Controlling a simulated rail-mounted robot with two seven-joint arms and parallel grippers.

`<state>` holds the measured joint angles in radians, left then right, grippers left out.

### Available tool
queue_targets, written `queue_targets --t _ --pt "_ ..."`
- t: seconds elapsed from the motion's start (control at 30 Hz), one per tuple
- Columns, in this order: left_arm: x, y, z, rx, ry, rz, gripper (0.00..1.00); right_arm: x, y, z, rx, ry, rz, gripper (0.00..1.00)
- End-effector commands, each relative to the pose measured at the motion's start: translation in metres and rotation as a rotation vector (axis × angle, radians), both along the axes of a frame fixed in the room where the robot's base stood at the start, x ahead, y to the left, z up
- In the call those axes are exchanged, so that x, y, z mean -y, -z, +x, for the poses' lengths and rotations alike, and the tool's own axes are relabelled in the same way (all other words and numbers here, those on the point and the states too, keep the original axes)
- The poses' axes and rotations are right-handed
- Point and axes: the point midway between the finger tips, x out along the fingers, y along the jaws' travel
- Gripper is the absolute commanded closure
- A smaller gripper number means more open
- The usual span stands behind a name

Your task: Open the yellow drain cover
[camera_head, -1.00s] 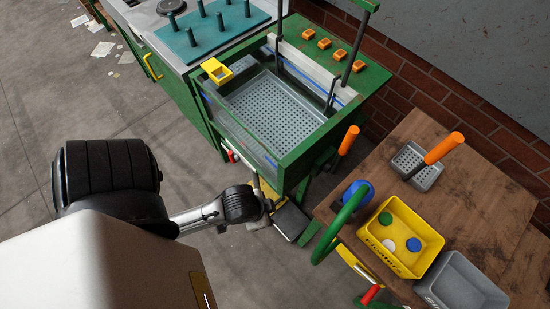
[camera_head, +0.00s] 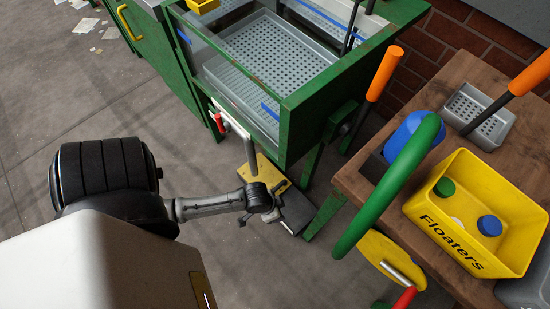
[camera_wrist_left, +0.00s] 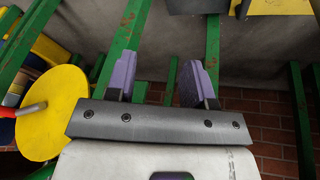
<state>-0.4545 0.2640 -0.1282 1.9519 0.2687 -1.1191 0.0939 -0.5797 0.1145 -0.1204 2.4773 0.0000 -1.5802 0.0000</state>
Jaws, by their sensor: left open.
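A flat yellow plate (camera_head: 262,172), which looks like the drain cover, lies low on the floor below the green-framed tank, under a grey pipe (camera_head: 250,153). A dark flat box (camera_head: 297,211) is beside it. My left gripper (camera_head: 271,214) is near the plate's front edge, with no clear contact, and its wrist partly hides the plate. In the left wrist view the open gripper (camera_wrist_left: 158,82) shows two purple-padded fingers with nothing between them. A yellow piece (camera_wrist_left: 285,6) shows at the top edge there; I cannot tell if it is the cover.
The green tank frame (camera_head: 290,115) and its legs stand close behind the gripper. A yellow disc (camera_head: 388,258) and green wheel (camera_head: 385,190) are to the right, beside a wooden table holding a yellow Floaters bin (camera_head: 465,249).

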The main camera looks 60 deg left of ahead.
Motion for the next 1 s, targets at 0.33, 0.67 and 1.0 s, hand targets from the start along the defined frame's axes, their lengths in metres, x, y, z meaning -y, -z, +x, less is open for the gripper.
queue_targets --t 0.33,0.67,1.0 --pt "-0.109 0.111 0.015 0.024 -0.288 -0.073 0.52 0.003 -0.003 0.0 0.003 -0.007 -0.009 0.57" --pt "-0.165 0.14 0.014 0.065 -0.435 -0.07 0.52 0.003 0.001 0.0 0.002 -0.006 -0.009 0.57" --pt "-0.166 0.189 0.034 0.069 -0.444 -0.071 0.52 0.001 0.041 0.0 0.002 -0.001 -0.002 0.57"
